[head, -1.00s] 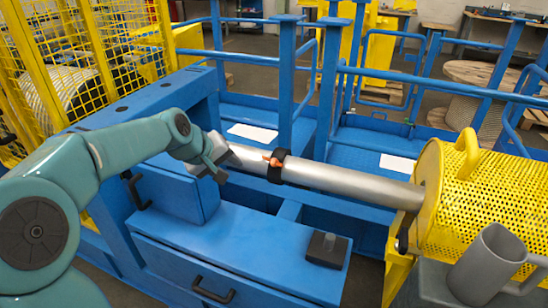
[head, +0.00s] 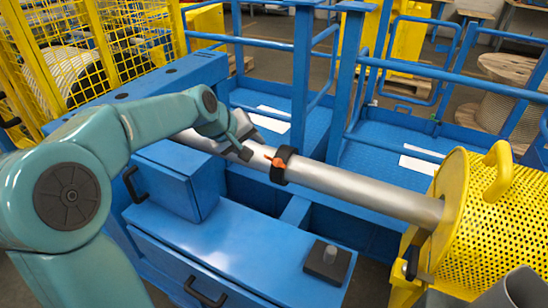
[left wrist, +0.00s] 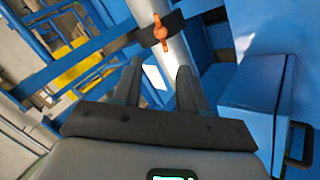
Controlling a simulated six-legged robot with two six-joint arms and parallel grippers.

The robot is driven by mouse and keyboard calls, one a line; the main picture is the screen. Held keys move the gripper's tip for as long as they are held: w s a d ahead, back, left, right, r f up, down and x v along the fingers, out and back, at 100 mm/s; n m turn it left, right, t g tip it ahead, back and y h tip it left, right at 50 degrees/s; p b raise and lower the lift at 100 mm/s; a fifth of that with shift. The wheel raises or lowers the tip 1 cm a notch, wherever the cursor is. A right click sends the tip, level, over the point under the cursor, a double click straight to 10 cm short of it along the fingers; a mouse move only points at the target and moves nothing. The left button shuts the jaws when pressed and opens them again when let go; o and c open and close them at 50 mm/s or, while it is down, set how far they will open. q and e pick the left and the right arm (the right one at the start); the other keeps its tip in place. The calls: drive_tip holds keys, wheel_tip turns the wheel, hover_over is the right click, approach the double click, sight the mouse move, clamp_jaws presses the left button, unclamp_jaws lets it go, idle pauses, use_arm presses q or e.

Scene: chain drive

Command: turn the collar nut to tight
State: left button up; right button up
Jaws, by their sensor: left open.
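The collar nut (head: 275,162) is a small orange winged part on a black collar (head: 286,164) around a long grey shaft (head: 365,192). In the left wrist view the orange nut (left wrist: 160,32) lies across the shaft, beyond and between my fingertips. My left gripper (head: 245,147) is open and empty, just left of the collar at the shaft. Its two dark fingers also show in the left wrist view (left wrist: 160,78), spread on either side of the shaft line. They appear apart from the nut. My right gripper is not in view.
A yellow perforated guard (head: 490,215) covers the shaft's right end. A blue cabinet (head: 230,245) stands in front, with a dark block (head: 327,262) on top. Blue railings (head: 302,75) rise behind the shaft.

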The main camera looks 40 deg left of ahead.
sight(275, 161)
use_arm(q)
drive_tip(key=x, duration=1.3)
drive_tip(key=shift+w+f, duration=0.1)
drive_tip(key=shift+f, duration=0.15)
